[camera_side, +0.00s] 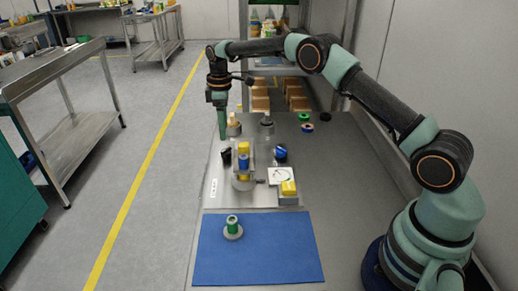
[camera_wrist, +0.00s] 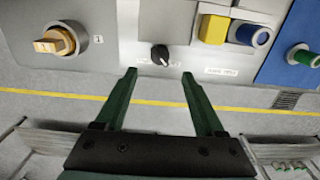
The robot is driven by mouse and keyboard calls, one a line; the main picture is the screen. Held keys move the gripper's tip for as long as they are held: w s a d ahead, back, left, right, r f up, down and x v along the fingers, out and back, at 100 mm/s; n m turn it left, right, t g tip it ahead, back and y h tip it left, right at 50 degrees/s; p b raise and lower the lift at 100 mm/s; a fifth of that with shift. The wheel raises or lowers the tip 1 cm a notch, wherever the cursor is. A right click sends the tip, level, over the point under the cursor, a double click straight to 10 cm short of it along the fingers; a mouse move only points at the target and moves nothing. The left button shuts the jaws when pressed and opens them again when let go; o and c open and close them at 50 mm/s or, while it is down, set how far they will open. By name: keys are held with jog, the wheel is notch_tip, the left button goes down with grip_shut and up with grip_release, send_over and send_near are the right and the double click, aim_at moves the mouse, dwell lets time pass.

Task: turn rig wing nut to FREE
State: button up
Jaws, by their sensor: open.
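The tan-orange wing nut (camera_wrist: 55,41) sits on a round grey base at the upper left of the wrist view. In the side view the likely same nut (camera_side: 238,108) stands on a grey base at the far end of the plate, partly behind my gripper. My gripper (camera_wrist: 158,74) is open and empty, with its two green fingers apart. In the side view my gripper (camera_side: 222,137) points down at the plate's left edge, near the nut. A black knob (camera_wrist: 160,54) lies just beyond my fingertips. FREE marking is too small to read.
The grey plate (camera_side: 216,180) also carries a yellow block (camera_wrist: 213,29), a blue-topped cylinder (camera_wrist: 250,35) and a blue-black knob (camera_side: 281,152). A green-topped piece (camera_side: 232,224) stands on the blue mat (camera_side: 280,250). The bench right of the plate is mostly clear.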

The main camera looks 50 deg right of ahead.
notch_tip(320, 180, up, 4)
jog(key=n, duration=0.6)
notch_tip(320, 180, down, 12)
jog(key=shift+s+f, duration=0.1)
jog(key=shift+f, duration=0.05)
jog(key=shift+f+m, duration=0.15)
jog(key=shift+m, duration=0.85)
jog(key=m, duration=0.9)
jog(key=shift+r, duration=0.2)
jog(key=shift+r+m, duration=0.2)
jog(key=shift+m, duration=0.5)
notch_tip(320, 180, up, 12)
notch_tip(320, 180, up, 11)
jog(key=t, duration=0.2)
send_over(226, 152)
jog(key=s, duration=0.6)
jog(key=s+a+r+m+t, duration=0.1)
jog(key=s+r, duration=0.3)
jog(key=s, duration=0.5)
jog(key=shift+a+m, duration=0.3)
